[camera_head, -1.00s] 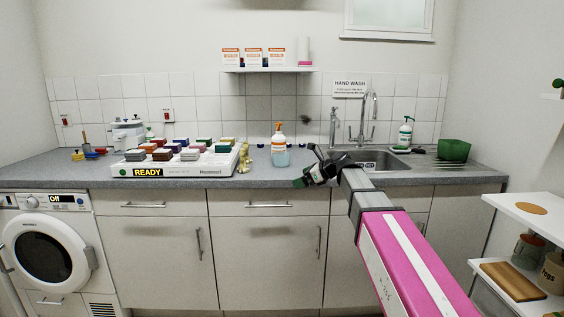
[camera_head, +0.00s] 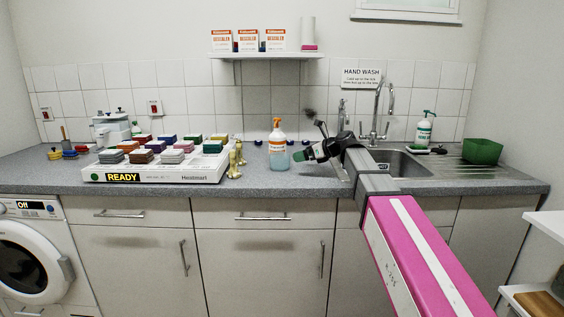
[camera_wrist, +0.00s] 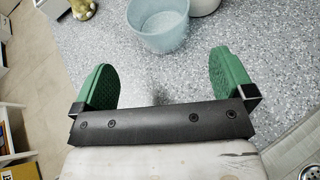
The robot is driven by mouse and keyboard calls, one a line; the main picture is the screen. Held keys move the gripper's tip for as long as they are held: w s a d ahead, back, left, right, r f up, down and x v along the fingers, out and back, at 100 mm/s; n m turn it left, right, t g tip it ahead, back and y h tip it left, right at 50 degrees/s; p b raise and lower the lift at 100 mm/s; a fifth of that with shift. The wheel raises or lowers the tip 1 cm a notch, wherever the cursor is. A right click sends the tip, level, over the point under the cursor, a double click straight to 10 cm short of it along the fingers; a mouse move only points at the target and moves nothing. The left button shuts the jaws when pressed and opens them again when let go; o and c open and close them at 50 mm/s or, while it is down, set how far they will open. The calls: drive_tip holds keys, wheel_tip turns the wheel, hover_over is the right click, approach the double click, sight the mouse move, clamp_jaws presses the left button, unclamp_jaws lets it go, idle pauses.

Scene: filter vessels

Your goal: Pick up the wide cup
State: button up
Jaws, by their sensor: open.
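The wide cup (camera_wrist: 158,28) is a pale blue, see-through vessel, open at the top. In the wrist view it stands on the speckled counter beyond my fingertips, between their lines, its top edge cut off by the frame. In the head view a pale blue shape (camera_head: 279,161) at the foot of the spray bottle looks like the same cup. My gripper (camera_wrist: 165,82) is open, with green pads spread apart and nothing between them. In the head view my gripper (camera_head: 307,154) is low over the counter, just right of the cup.
The orange-topped spray bottle (camera_head: 277,134) stands at the cup. A gold figure (camera_head: 235,160) stands to the left, beside a white tray (camera_head: 155,172) of coloured blocks. The sink (camera_head: 400,163) is to the right, with a green tub (camera_head: 482,151) beyond. Bare counter lies between my fingers and the cup.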

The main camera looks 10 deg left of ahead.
sight(289, 158)
drive_tip(key=x, duration=0.5)
drive_tip(key=shift+w, duration=0.1)
drive_tip(key=shift+s+f+x, duration=0.1)
drive_tip(key=shift+f+x, duration=0.05)
drive_tip(key=shift+x, duration=1.25)
drive_tip(key=shift+s+f+x, duration=0.15)
drive_tip(key=shift+x, duration=1.25)
drive_tip(key=c, duration=0.7)
